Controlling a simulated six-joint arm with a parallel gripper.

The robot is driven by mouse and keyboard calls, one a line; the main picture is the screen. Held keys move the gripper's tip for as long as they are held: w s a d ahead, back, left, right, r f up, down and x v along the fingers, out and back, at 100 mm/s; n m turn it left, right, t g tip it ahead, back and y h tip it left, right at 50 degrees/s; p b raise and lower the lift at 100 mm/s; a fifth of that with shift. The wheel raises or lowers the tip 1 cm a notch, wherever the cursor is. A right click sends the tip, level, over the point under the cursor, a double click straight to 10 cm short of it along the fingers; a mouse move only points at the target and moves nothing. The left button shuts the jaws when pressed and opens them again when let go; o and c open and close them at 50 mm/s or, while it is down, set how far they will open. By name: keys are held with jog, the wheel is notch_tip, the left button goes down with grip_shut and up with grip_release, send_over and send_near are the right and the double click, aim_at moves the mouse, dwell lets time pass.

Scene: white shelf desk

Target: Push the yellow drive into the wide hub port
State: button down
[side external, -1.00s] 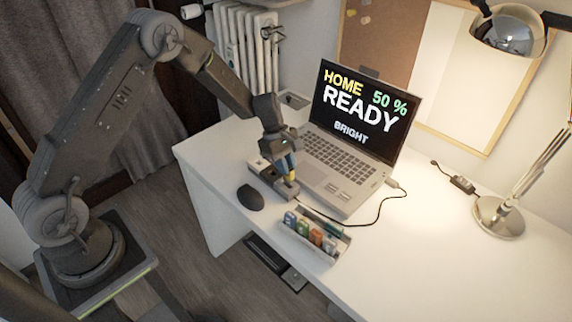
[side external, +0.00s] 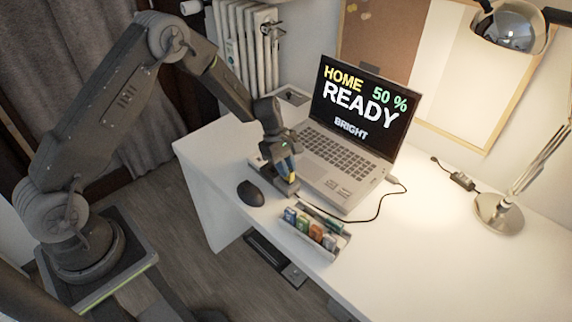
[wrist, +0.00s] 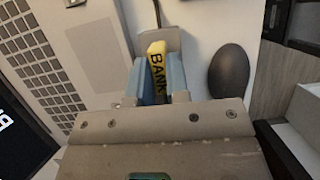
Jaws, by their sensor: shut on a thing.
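My gripper (side external: 288,170) is shut on the yellow drive, just above the grey hub (side external: 287,189) beside the laptop. In the wrist view, the yellow drive (wrist: 157,70), marked "BANK", stands between my two blue fingers. A grey part of the hub (wrist: 160,38) shows just beyond the drive. Only a small piece of yellow shows below the fingers in the side view. The wide port is hidden by the gripper and drive, so I cannot tell how deep the drive sits.
The open laptop (side external: 340,160) stands behind the hub, its screen reading "HOME READY 50 % BRIGHT". A black mouse (side external: 250,193) lies at the left. A tray (side external: 334,255) of several coloured drives lies in front. A cable and lamp (side external: 500,215) are at the right.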

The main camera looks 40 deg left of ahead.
jog(key=shift+f, duration=0.55)
jog(key=c, duration=1)
grip_release()
jog(key=v, duration=1.3)
jog(key=shift+a+r, duration=0.1)
jog(key=shift+r, duration=0.25)
